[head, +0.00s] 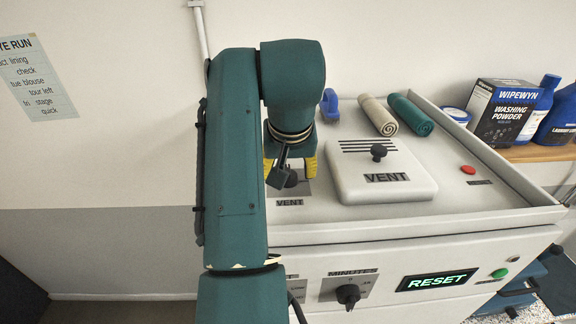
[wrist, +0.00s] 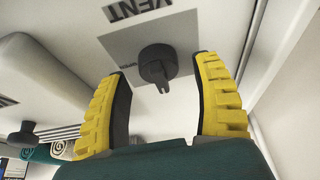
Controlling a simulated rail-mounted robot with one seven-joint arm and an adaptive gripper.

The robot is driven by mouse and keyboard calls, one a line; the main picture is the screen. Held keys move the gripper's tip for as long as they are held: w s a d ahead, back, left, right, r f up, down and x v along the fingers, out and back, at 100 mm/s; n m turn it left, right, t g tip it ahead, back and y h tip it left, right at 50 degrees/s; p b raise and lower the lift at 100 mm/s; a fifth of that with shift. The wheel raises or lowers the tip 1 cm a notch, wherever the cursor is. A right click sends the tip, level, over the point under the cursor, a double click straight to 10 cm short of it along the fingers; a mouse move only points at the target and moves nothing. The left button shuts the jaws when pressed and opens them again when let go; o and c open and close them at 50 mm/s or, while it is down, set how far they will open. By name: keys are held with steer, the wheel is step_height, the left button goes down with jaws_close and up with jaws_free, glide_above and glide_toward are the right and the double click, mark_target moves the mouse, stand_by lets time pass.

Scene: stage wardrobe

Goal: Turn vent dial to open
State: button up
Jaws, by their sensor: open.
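The vent dial (wrist: 157,65) is a black round knob with a raised grip on a grey plate (wrist: 122,49) marked VENT. In the wrist view it lies between and just beyond the two yellow-and-black fingers of my gripper (wrist: 163,95). The fingers are spread apart with a gap on each side of the dial, and nothing is held. In the head view my gripper (head: 291,172) points down over the dial (head: 291,179), which is partly hidden by my wrist. The VENT label (head: 290,202) shows in front of it. I cannot read the dial's setting.
A raised lid (head: 385,190) marked VENT, with a black knob (head: 378,152), stands right of the dial. Rolled cloths (head: 378,115) and a blue brush (head: 329,105) lie at the back. A red button (head: 467,170) is at the right. The front panel has a MINUTES dial (head: 348,295) and RESET display (head: 437,281).

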steer(key=shift+f, duration=0.2)
jaws_close()
steer(key=shift+f, duration=0.1)
stand_by(0.5)
steer(key=m+h, duration=0.1)
steer(key=m, duration=0.3)
steer(key=shift+w+m+h, duration=0.1)
steer(key=shift+m+h, duration=0.3)
steer(key=shift+m+g+h, duration=0.6)
steer(key=shift+m, duration=1.1)
steer(key=shift+f+m, duration=0.15)
steer(key=shift+m, duration=0.25)
